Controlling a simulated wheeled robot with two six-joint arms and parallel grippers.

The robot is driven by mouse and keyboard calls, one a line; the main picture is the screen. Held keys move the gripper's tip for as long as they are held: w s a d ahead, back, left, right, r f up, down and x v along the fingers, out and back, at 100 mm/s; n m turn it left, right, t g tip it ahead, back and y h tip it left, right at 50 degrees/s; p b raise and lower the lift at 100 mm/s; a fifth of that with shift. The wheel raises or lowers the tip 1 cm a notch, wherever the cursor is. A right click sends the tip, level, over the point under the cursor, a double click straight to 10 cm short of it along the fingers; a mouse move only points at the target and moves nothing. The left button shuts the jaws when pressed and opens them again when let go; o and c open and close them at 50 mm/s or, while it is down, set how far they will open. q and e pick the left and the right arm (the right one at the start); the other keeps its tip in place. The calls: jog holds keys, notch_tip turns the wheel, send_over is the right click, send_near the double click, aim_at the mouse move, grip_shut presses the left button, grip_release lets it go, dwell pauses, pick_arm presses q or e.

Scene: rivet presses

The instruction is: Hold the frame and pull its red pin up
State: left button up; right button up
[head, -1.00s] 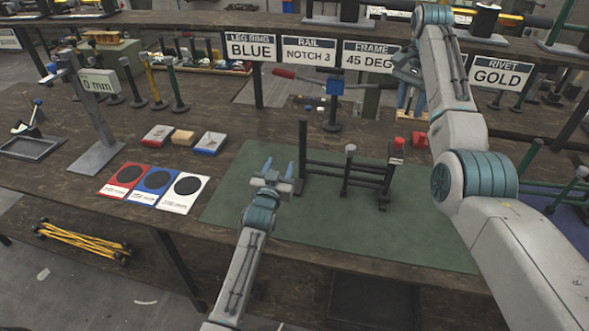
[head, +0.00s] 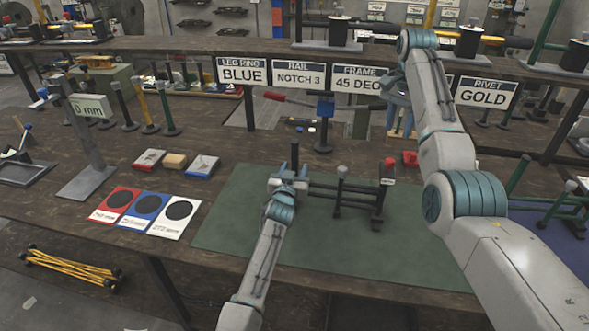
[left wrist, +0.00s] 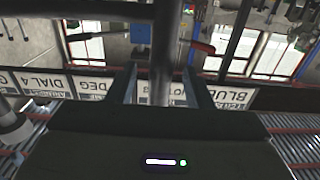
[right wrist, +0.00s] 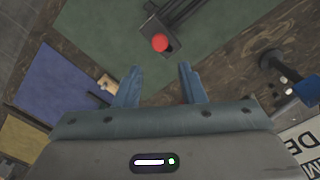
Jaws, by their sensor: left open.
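The dark frame (head: 355,189) stands upright on the green mat, with black posts joined by rails. The red pin (head: 389,163) tops its right post, and its round red head shows in the right wrist view (right wrist: 160,42). My left gripper (head: 291,176) is open at the frame's left post (head: 294,154). In the left wrist view that post (left wrist: 163,60) stands between the two fingers. My right gripper (head: 400,125) is above and behind the red pin. In the right wrist view its fingers (right wrist: 153,82) are apart and empty, with the pin beyond their tips.
Red, blue and white cards (head: 147,208) lie left of the green mat (head: 240,225). A red-handled tool with a blue block (head: 324,107) stands behind the frame. Signs (head: 358,80) hang from the rear shelf. The mat's front is clear.

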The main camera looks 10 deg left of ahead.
pick_arm(q)
jog(key=shift+w, duration=0.4)
